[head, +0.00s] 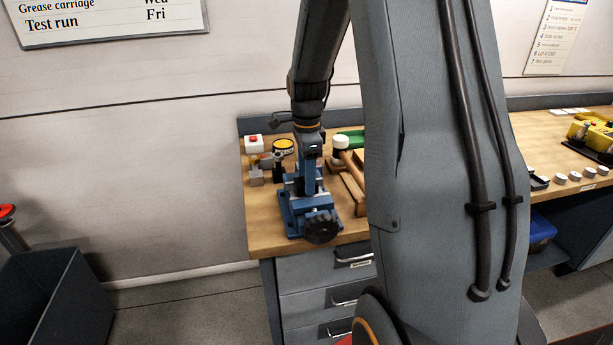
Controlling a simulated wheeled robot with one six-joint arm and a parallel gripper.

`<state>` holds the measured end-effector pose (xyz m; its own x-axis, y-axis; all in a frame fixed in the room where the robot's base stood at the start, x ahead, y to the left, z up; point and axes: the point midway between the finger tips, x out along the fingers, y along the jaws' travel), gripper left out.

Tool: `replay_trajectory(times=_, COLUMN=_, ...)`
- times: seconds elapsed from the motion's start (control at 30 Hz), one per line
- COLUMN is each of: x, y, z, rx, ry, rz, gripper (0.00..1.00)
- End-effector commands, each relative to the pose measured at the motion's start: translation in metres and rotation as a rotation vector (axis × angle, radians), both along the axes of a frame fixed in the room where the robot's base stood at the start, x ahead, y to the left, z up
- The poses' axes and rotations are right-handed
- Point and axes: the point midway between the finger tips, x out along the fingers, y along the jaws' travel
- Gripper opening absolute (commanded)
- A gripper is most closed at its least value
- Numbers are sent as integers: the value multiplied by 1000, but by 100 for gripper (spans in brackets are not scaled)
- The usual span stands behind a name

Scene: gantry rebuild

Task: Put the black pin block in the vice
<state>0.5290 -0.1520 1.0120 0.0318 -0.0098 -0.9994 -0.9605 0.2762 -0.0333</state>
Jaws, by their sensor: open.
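The blue vice (292,224) stands at the front left of the wooden bench, its black handwheel (322,228) facing me. My gripper (310,186) points down over the vice from above and hides part of its jaws. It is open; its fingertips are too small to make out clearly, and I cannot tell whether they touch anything. A small dark upright piece (278,165) stands just left of the gripper, behind the vice. It may be the black pin block, but I cannot tell for sure.
A red-and-white button box (253,144), a yellow-topped round tin (283,146) and a white-headed mallet (341,143) lie behind the vice. My arm hides the bench's right part. A second bench (560,145) is at right, a dark bin (60,300) at left.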

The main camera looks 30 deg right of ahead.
Motion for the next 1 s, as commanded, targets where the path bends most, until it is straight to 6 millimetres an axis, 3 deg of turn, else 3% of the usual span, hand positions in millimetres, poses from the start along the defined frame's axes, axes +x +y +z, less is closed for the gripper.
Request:
replay_trajectory(times=0.03, x=-13, y=4, z=-17, rx=11, ry=37, rz=0, gripper=61)
replay_trajectory(times=0.17, x=-13, y=4, z=-11, rx=10, ry=35, rz=1, gripper=61)
replay_trajectory(times=0.8, x=-9, y=5, z=70, rx=0, ry=2, rz=5, gripper=61)
replay_trajectory(times=1.0, x=-8, y=5, z=81, rx=-1, ry=-3, rz=5, gripper=61)
